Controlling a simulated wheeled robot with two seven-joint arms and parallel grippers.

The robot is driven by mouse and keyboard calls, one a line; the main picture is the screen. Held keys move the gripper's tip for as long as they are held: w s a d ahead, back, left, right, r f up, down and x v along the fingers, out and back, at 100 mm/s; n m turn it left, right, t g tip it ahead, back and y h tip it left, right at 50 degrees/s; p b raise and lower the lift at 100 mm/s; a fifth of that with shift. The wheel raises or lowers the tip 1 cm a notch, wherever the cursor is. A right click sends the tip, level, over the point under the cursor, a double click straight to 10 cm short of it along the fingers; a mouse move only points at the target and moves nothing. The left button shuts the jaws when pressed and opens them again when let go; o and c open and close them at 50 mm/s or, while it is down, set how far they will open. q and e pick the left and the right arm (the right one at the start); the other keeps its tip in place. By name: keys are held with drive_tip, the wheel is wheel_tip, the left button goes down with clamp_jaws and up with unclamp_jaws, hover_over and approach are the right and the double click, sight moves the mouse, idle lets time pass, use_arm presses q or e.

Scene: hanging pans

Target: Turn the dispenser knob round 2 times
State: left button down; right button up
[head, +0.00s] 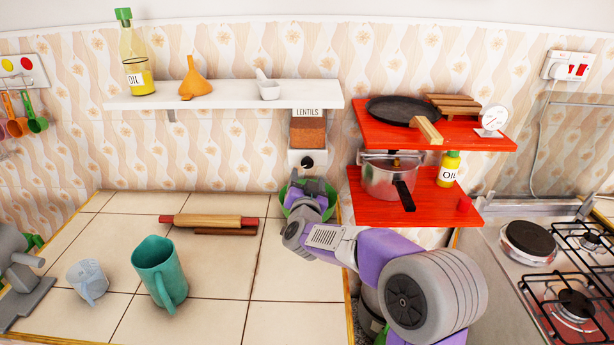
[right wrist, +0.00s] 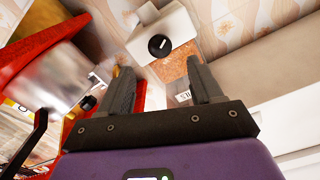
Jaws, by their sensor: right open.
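The lentils dispenser (head: 308,130) hangs on the wall under the white shelf, with orange lentils behind its clear front. Its round black knob (head: 307,162) sits on the white lower part. In the right wrist view the knob (right wrist: 159,47) shows a short white mark and lies beyond the fingertips, between their directions. My right gripper (head: 313,184) is just below the knob in the head view. Its two fingers (right wrist: 163,80) are apart with nothing between them, and they do not touch the knob. My left gripper is not in view.
A green bowl (head: 290,193) stands under the dispenser, partly hidden by my right gripper. Red shelves (head: 440,206) with a pot (head: 388,180) are close on the right. A rolling pin (head: 210,221), a teal jug (head: 160,270) and a clear cup (head: 88,279) are on the tiled counter.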

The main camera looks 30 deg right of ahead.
sight(308, 165)
idle(0.4)
wheel_tip(308, 165, down, 5)
drive_tip(key=w+n+y+p, duration=0.1)
drive_tip(key=n+p, duration=0.3)
drive_tip(key=n, duration=1)
wheel_tip(308, 165, up, 5)
drive_tip(key=n+h+p, duration=0.1)
drive_tip(key=n+p, duration=0.2)
drive_tip(key=n, duration=1.4)
drive_tip(key=shift+d+b+x, duration=0.2)
drive_tip(key=shift+b+x, duration=0.1)
drive_tip(key=shift+x, duration=3.05)
drive_tip(key=shift+s, duration=0.15)
